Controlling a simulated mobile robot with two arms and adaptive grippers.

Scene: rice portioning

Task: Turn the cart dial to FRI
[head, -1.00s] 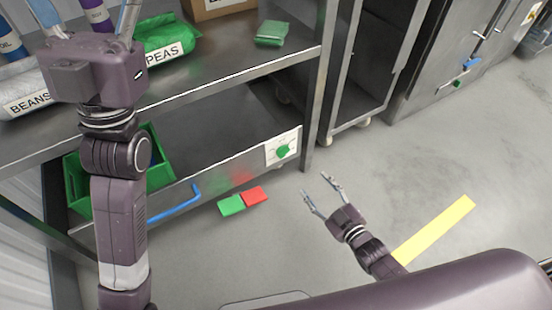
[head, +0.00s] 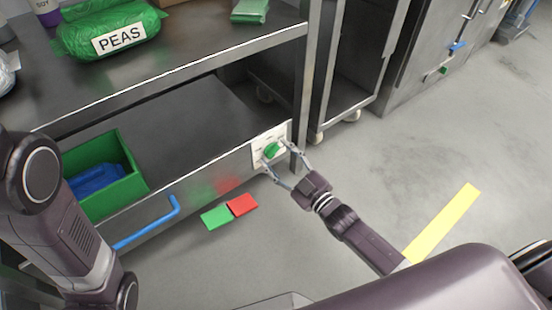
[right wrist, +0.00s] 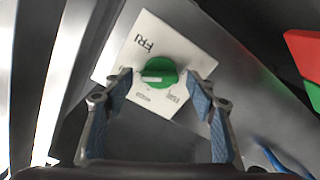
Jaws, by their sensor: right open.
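The dial is a green knob (head: 272,150) on a white plate (head: 258,158) at the right end of the cart's lower shelf edge. The right wrist view shows the knob (right wrist: 157,72) close up, with a white mark on it pointing left. The label FRI (right wrist: 146,46) is printed up and left of the knob; other labels are small or partly hidden by a finger. My right gripper (head: 281,160) is open in front of the plate. In the wrist view its fingers (right wrist: 158,78) stand on either side of the knob; I cannot tell if they touch it. My left gripper is out of view.
The cart's lower shelf (head: 190,120) holds a green bin (head: 125,187). Green (head: 216,217) and red (head: 242,204) patches lie on the floor below. A wheeled rack (head: 345,75) stands beside the cart.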

